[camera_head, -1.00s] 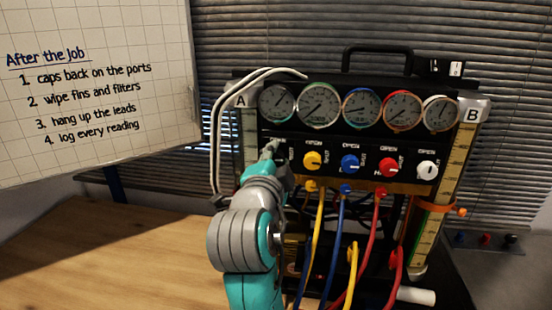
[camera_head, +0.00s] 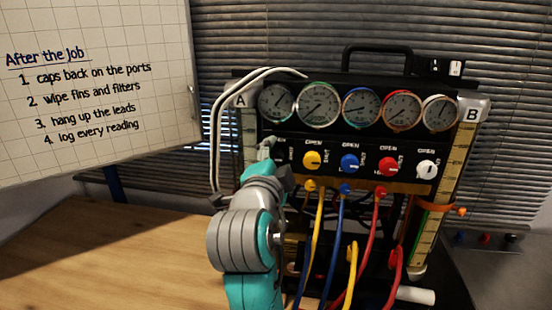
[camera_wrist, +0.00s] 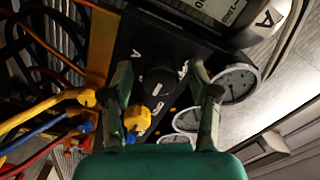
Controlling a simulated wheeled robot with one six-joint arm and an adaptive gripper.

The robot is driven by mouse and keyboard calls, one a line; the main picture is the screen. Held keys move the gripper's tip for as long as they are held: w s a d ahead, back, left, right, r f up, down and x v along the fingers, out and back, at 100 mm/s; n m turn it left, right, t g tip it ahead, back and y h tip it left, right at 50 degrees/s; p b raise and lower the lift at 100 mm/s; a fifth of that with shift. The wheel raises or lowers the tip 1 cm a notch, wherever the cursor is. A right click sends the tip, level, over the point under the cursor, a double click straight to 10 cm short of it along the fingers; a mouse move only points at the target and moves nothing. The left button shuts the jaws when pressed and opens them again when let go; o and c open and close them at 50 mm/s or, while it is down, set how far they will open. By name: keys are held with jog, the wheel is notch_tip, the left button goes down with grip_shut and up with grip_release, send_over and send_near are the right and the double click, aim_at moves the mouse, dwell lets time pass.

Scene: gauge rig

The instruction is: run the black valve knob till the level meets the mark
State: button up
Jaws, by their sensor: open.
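The black valve knob (camera_wrist: 158,80) sits on the dark panel in the wrist view, between the two fingers of my gripper (camera_wrist: 160,72). The fingers are open, one on each side of it; I cannot tell whether they touch it. In the head view my gripper (camera_head: 268,147) is at the panel's left end and hides most of that knob. Sight tube B (camera_head: 453,160) stands at the right with a green column low in it and an orange band (camera_head: 434,207) around it. Sight tube A (camera_head: 249,125) is at the left, its lower part hidden by my arm.
Yellow (camera_head: 312,160), blue (camera_head: 349,163), red (camera_head: 388,166) and white (camera_head: 427,169) knobs run along the panel below several round gauges. Coloured hoses (camera_head: 340,240) hang in front. The yellow knob (camera_wrist: 138,118) is close to one finger. The wooden table (camera_head: 110,255) is clear at left.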

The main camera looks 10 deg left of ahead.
jog(key=s, duration=1.2)
jog(key=shift+a, duration=0.2)
dwell(0.9)
